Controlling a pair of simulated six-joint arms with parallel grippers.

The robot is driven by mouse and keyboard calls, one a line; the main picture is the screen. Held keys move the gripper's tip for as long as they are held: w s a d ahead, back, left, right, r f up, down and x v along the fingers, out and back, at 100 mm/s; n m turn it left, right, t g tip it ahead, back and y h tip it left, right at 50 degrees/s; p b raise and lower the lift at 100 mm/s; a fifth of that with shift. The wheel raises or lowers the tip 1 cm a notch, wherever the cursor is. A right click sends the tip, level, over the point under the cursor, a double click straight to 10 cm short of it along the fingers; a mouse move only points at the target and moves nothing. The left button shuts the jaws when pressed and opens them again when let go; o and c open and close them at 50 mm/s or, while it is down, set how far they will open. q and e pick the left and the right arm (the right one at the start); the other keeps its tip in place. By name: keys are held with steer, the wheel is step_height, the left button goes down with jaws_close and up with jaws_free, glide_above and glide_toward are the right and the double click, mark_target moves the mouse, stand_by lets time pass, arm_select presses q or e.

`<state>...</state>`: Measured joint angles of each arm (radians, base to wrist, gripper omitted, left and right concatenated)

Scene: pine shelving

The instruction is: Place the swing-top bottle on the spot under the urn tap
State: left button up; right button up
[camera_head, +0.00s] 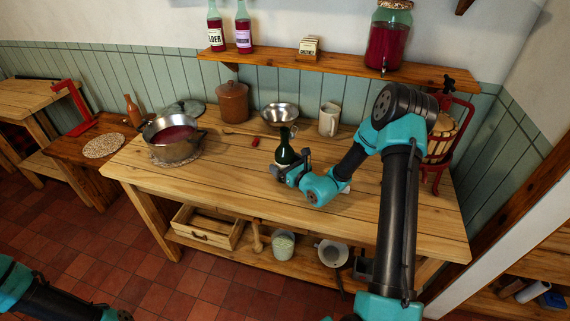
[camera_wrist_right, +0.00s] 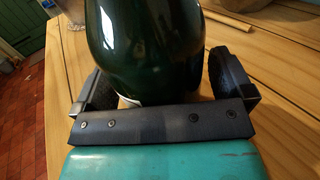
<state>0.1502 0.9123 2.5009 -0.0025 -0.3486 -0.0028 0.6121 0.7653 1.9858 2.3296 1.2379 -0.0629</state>
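A dark green bottle (camera_head: 284,153) stands upright on the pine worktable; it fills the upper middle of the right wrist view (camera_wrist_right: 150,45). My right gripper (camera_head: 290,165) is low at the bottle, with one finger on each side. The fingers look spread wide, and I see no clear grip on the glass. The urn is a glass jar of red liquid (camera_head: 387,45) on the wall shelf, with a small tap low on its front. My right arm hides part of the table below it. My left arm shows at the lower left; its gripper is not clearly seen.
The wall shelf (camera_head: 340,64) also bears two red bottles (camera_head: 243,27) and a small card holder (camera_head: 309,47). On the worktable (camera_head: 230,190) stand a pot (camera_head: 174,150), a brown crock (camera_head: 232,103), a metal bowl (camera_head: 280,114) and a pale jug (camera_head: 329,119). The front middle is clear.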

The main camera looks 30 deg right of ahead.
steer(key=shift+r, duration=0.15)
steer(key=s, duration=0.4)
steer(key=s+d, duration=0.1)
steer(key=s, duration=0.7)
steer(key=shift+d, duration=0.4)
arm_select(q)
steer(key=c, duration=0.6)
steer(key=shift+c, duration=0.2)
